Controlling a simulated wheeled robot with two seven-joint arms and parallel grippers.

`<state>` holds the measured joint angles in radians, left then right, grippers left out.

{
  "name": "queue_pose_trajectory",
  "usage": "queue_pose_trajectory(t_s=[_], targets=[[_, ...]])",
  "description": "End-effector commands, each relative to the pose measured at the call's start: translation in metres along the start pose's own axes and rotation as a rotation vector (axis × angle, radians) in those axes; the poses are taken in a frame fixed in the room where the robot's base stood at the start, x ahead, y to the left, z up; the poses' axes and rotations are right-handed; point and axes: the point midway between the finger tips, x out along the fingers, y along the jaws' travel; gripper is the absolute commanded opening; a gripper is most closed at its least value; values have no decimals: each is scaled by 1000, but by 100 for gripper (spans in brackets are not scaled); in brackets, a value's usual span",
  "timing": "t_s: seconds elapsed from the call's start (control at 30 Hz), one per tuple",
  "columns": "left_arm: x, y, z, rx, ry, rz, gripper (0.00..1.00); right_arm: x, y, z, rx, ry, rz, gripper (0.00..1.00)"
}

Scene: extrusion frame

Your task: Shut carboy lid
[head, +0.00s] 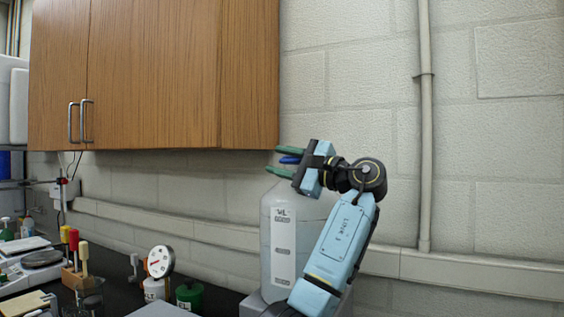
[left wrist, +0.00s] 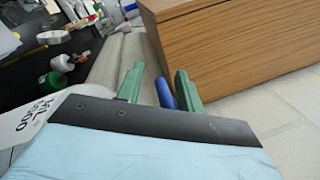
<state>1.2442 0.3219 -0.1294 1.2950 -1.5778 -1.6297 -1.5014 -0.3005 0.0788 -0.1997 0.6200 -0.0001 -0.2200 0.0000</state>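The white carboy (head: 268,240), with a printed label, stands upright below my left gripper (head: 279,160). In the left wrist view, part of its labelled side shows at the lower left (left wrist: 22,125). The left wrist view also shows this blue lid (left wrist: 165,94) between the fingers, nearer the right one, with a gap to the left one. My left gripper is open around it, above the carboy's top. The carboy's mouth is hidden or unclear. My right gripper is not in view.
A wooden wall cabinet (head: 160,75) hangs just left of and above the gripper; its corner is close in the left wrist view (left wrist: 230,40).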

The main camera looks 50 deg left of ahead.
Motion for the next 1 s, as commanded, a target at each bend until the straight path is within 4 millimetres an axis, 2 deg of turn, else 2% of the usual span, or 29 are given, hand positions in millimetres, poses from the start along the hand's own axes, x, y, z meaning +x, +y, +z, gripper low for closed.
queue_pose_trajectory(t_s=[0.13,0.27,0.5,0.7,0.83,1.0], targets=[[-5,0,0,-1,1,0,36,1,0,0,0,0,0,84],[-25,0,0,-1,3,-3,36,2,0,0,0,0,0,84],[-80,0,0,1,4,-2,36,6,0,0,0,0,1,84],[-116,0,0,1,2,-2,36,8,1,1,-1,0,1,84],[-129,0,0,1,1,0,36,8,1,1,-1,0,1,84],[-135,0,1,0,0,-1,36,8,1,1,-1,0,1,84]])
